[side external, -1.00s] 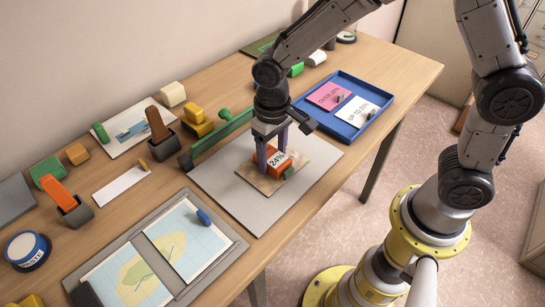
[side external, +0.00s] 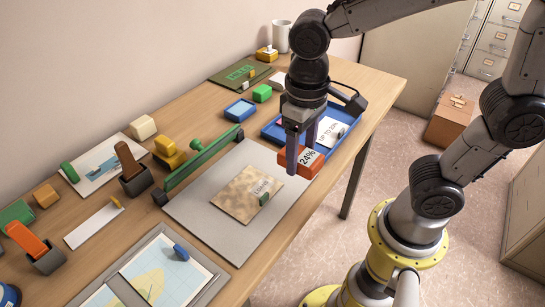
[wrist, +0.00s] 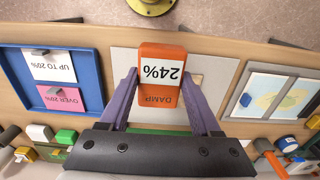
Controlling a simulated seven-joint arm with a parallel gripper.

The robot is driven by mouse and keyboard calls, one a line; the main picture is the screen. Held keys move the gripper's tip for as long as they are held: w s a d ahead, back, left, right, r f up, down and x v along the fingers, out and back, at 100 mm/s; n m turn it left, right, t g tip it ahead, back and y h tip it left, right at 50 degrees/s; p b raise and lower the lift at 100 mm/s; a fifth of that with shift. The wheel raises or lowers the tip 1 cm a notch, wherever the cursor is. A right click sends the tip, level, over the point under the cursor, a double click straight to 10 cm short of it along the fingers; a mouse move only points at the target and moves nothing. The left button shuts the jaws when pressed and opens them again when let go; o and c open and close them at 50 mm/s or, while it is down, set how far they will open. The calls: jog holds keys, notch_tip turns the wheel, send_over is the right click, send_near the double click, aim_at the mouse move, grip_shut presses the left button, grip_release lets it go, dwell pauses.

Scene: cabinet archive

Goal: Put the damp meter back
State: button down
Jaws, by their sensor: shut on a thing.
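The damp meter (side external: 308,161) is an orange block with a white "24%" display. My gripper (side external: 300,150) is shut on it and holds it in the air near the table's front edge, right of the tan mottled folder. In the wrist view the meter (wrist: 163,70) sits between the two purple fingers, its "24%" and "DAMP" lettering upside down. The tan mottled folder (side external: 240,198) lies flat on the grey board (side external: 205,215), with a small green piece on its right side. The blue tray (side external: 270,131) behind my gripper holds an "UP TO 20%" card (side external: 331,127) and a pink "OVER 20%" card (wrist: 61,98).
A long green bar (side external: 203,163) stands along the grey board's back edge. A small blue pad (side external: 240,110), a green block (side external: 262,93) and a white mug (side external: 281,38) are farther back. Stamps, blocks and a map case (side external: 165,275) fill the left side.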

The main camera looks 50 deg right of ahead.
jog(key=shift+s+d+r, duration=0.25)
jog(key=shift+s+r, duration=0.05)
jog(key=shift+s, duration=0.35)
jog(key=shift+s+d+r, duration=0.2)
jog(key=shift+s+r, duration=0.1)
jog(key=shift+s, duration=0.3)
jog(key=w+d+r, duration=0.1)
jog(key=w+r, duration=0.1)
jog(key=w, duration=1.9)
jog(key=w+f, duration=0.4)
jog(key=w, duration=0.1)
jog(key=w+f, duration=0.3)
jog(key=w, duration=0.1)
jog(key=w+d+f, duration=0.1)
jog(key=w+f, duration=0.3)
jog(key=w, duration=0.1)
jog(key=shift+w+f, duration=0.8)
jog(key=shift+f, duration=1.6)
jog(key=shift+f, duration=0.15)
